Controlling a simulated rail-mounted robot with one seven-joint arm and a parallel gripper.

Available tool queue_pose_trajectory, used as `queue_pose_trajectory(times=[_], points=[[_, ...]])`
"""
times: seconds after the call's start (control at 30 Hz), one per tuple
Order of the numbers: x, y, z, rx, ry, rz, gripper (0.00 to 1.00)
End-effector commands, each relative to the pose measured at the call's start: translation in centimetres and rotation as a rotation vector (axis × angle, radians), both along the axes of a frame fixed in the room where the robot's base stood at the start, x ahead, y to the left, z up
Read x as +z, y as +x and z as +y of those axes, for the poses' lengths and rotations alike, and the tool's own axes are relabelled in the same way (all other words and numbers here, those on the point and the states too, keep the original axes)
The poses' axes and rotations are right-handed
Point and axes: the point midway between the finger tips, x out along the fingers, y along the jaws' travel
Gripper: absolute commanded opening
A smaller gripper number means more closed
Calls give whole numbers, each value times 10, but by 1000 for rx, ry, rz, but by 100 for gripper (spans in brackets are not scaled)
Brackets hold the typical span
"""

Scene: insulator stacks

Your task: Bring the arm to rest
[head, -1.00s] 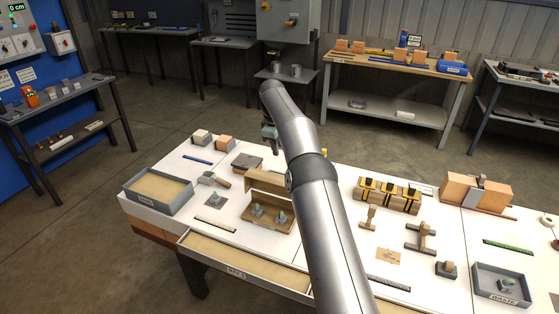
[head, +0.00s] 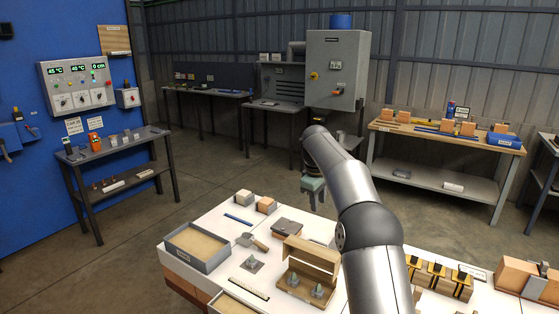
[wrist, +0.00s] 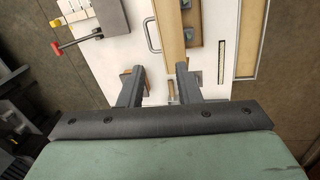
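My gripper (head: 314,192) hangs from the end of my raised grey arm in the head view, above or just behind the back edge of the white worktable (head: 205,222); its exact height is hard to tell. In the wrist view my gripper's two dark fingers (wrist: 157,78) stand apart with a clear gap between them. No object is held between them. The white tabletop and wooden pieces show beyond the fingertips.
An open wooden box (head: 308,262) holding small insulator pieces stands on the table near my arm. A grey sand tray (head: 199,262) sits at the left corner. A grey cabinet (head: 336,68) and a wooden bench (head: 440,136) stand behind, with bare floor between.

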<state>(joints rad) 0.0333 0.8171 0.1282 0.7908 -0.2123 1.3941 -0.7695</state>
Motion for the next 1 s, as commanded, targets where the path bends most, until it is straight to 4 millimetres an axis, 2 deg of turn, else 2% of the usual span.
queue_pose_trajectory(times=[0.03, 0.1, 0.17, 0.27, 0.3, 0.47, 0.5, 0.6, 0.7, 0.83, 0.9, 1.0], points=[[18, -23, 5, -36, 6, -5, 31], [29, -56, 8, -97, 19, -5, 31], [37, -87, 10, -154, 31, -6, 31], [43, -144, 12, -256, 53, -8, 31], [43, -168, 12, -299, 62, -8, 31], [28, -275, 10, -480, 106, -5, 31], [21, -302, 10, -526, 119, -4, 31], [-2, -367, 9, -638, 150, 1, 31], [-25, -419, 9, -731, 175, 6, 31], [-48, -460, 10, -807, 196, 13, 31], [-55, -471, 10, -827, 202, 15, 31], [-59, -477, 10, -839, 204, 17, 31]])
